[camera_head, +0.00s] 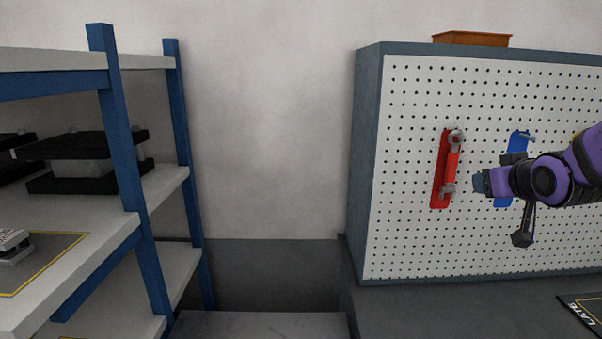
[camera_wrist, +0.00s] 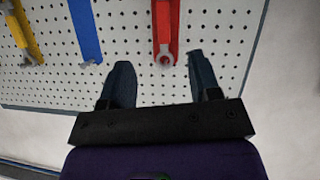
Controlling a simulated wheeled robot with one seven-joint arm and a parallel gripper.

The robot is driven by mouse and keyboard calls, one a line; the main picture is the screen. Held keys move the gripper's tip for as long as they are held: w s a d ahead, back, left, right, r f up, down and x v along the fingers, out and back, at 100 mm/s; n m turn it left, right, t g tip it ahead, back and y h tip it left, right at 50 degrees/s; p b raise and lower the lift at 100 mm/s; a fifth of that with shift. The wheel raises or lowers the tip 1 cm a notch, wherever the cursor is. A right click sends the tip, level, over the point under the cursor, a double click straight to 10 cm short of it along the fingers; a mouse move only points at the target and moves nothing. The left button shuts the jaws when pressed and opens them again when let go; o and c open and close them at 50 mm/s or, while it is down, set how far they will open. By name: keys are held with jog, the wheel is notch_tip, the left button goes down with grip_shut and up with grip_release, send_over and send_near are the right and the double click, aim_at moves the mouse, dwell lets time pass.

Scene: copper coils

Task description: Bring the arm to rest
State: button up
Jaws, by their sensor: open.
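My gripper (camera_wrist: 159,72) shows in the wrist view with its two dark fingers apart and nothing between them. Beyond the fingers, the lower end of a wrench (camera_wrist: 165,59) on a red backing plate (camera_wrist: 165,20) shows on the pegboard. In the head view my purple and black arm reaches in from the right edge, and its gripper is in front of the pegboard (camera_head: 410,230), right of the red wrench (camera_head: 452,165). The arm partly hides a blue plate (camera_head: 518,142). I cannot tell how far the fingers are from the board.
A shelf unit with blue posts (camera_head: 120,130) stands at the left, holding black fixtures (camera_head: 85,150). A bench (camera_head: 440,310) runs below the pegboard, with a dark mat (camera_head: 585,306) at right. A wooden tray (camera_head: 472,39) lies on top of the board. Bare wall lies between shelf and board.

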jog(key=s+a+r+g, duration=0.1)
jog(key=s+a+g, duration=0.3)
jog(key=s, duration=0.8)
jog(key=s+a+r+g+y, duration=0.1)
jog(key=s+a+g, duration=0.3)
jog(key=s, duration=0.7)
jog(key=shift+s+a+m+y, duration=0.2)
jog(key=shift+s+m+y, duration=0.1)
jog(key=shift+s, duration=0.05)
